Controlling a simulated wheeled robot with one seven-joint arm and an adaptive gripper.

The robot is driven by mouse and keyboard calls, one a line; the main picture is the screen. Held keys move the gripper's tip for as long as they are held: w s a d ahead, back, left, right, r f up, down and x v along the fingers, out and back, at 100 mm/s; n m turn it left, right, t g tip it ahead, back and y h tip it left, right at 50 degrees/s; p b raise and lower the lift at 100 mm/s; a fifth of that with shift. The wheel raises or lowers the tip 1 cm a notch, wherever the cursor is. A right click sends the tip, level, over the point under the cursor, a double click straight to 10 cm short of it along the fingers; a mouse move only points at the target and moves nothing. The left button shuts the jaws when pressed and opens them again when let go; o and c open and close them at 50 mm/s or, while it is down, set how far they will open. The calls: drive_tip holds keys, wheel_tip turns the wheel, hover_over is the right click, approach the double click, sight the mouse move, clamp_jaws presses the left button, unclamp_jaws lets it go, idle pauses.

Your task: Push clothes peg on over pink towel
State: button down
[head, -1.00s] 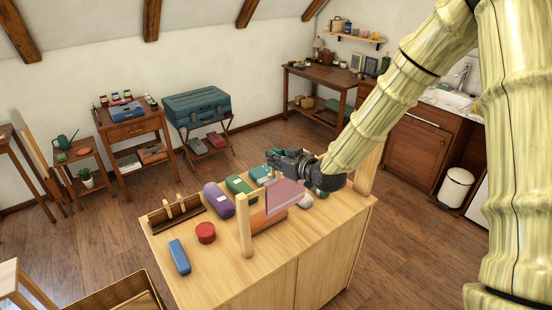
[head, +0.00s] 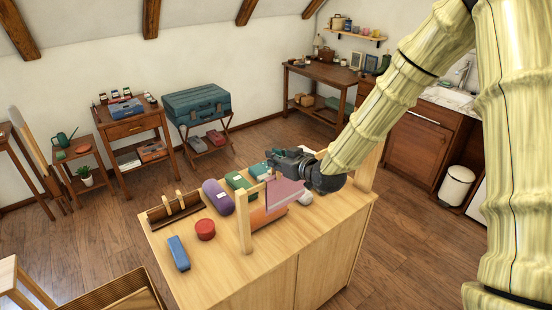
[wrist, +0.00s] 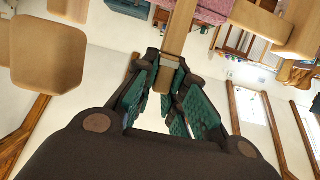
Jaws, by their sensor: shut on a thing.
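The pink towel (head: 285,193) hangs between two upright wooden posts on the wooden cabinet, just below my gripper (head: 273,158). Its upper edge is partly hidden by the gripper. In the wrist view the pink towel (wrist: 207,10) shows at the top, just beyond the fingertips. My gripper (wrist: 170,75) has its teal-padded fingers shut on a tan wooden clothes peg (wrist: 180,30), which points away towards the top of the picture. I cannot tell whether the peg touches the towel or how it lines up with the rail.
The near post (head: 243,222) and far post (head: 366,165) flank the towel. A peg rack (head: 158,221), a purple roll (head: 217,197), a red round tin (head: 205,229) and a blue case (head: 179,253) occupy the cabinet top (head: 222,268). Its front right is clear.

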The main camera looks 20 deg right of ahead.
drive_tip(key=shift+f+b, duration=1.4)
drive_tip(key=shift+f, duration=0.45)
drive_tip(key=c, duration=1.4)
unclamp_jaws()
drive_tip(key=v, duration=1.2)
drive_tip(key=shift+d+r, duration=0.1)
